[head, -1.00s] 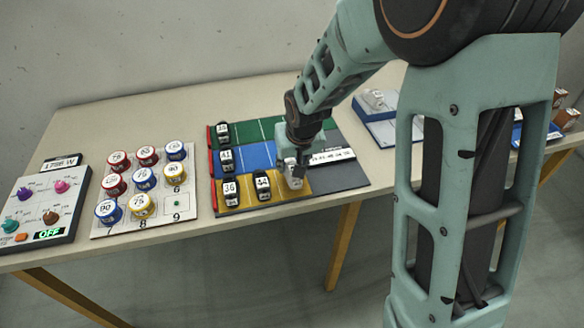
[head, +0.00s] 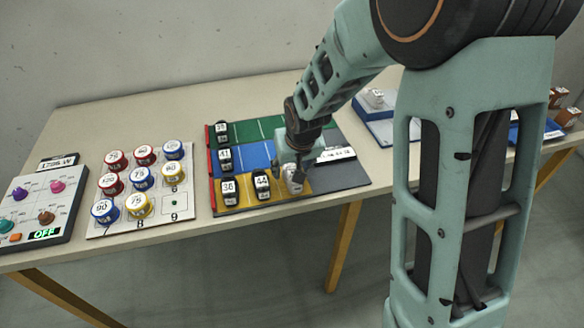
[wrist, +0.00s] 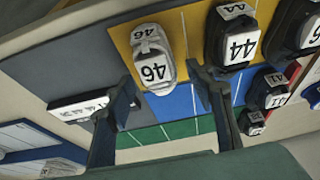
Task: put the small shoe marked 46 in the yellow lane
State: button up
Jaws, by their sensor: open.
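The small white-and-grey shoe marked 46 (wrist: 152,60) stands on the yellow lane (wrist: 190,25) of the lane board. In the head view, this shoe (head: 292,182) is at the right end of the yellow row, partly covered by my gripper (head: 300,163). The black shoe marked 44 (head: 261,185) is beside it on the left. In the wrist view, my gripper (wrist: 163,82) is open. Its two fingers are apart, with the 46 shoe showing beyond and between their tips.
A black shoe (head: 229,191) stands at the yellow lane's left end. Dark shoes stand at the left of the blue lane (head: 258,155) and green lane (head: 245,131). A board of numbered pots (head: 187,205) and a knob panel (head: 55,215) lie left. A blue-grey tray (head: 385,130) is right.

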jog(key=shift+s+r, duration=0.1)
jog(key=shift+r, duration=0.5)
jog(key=p+v, duration=0.1)
jog(key=v, duration=1)
jog(key=shift+s+d, duration=0.1)
jog(key=shift+s, duration=0.05)
